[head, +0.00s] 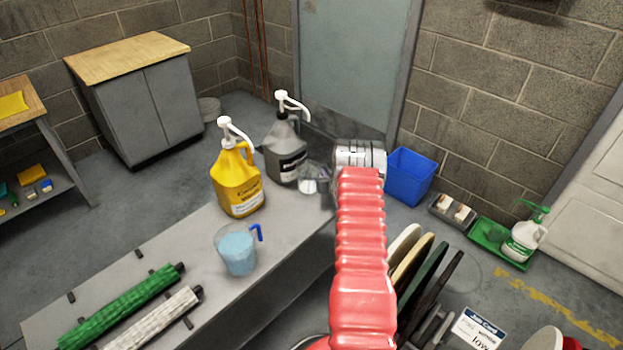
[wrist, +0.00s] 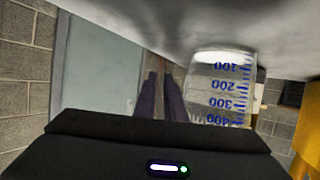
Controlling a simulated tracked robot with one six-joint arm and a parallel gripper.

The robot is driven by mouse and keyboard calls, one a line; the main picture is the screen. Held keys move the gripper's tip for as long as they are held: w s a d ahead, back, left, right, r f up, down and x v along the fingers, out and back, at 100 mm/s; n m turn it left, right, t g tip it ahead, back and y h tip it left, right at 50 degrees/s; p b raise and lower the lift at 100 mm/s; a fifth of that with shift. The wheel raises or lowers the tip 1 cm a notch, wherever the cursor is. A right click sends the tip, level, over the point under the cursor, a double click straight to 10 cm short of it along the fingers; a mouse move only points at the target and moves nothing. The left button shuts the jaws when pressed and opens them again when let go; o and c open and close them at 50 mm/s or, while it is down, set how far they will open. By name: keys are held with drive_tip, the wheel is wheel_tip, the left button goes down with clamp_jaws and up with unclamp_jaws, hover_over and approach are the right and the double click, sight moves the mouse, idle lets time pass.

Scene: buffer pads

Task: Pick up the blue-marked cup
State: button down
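The blue-marked cup (wrist: 222,92) is clear, with blue numbers from 100 to 400 on its side. It appears upside down in the wrist view, against the pale bench surface. In the head view a small clear cup (head: 309,184) stands at the bench's far end, beside the grey jug and partly hidden by my arm's end. My gripper (wrist: 160,75) shows two dark fingers with a narrow gap and nothing between them. The cup lies just to the right of the fingers in the wrist view, outside them. In the head view my red-sleeved arm hides most of the gripper.
A yellow pump jug (head: 237,182) and a grey pump jug (head: 285,150) stand on the bench (head: 205,240). A pitcher of blue liquid (head: 237,250) stands nearer, with green and white rolls (head: 125,300) in front. A blue bin (head: 408,177) stands on the floor behind.

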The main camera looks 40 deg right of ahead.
drive_tip(key=shift+r, duration=0.2)
idle(0.5)
wheel_tip(320, 180, up, 18)
drive_tip(key=shift+f, duration=0.15)
idle(0.5)
drive_tip(key=c, duration=2.4)
unclamp_jaws()
clamp_jaws()
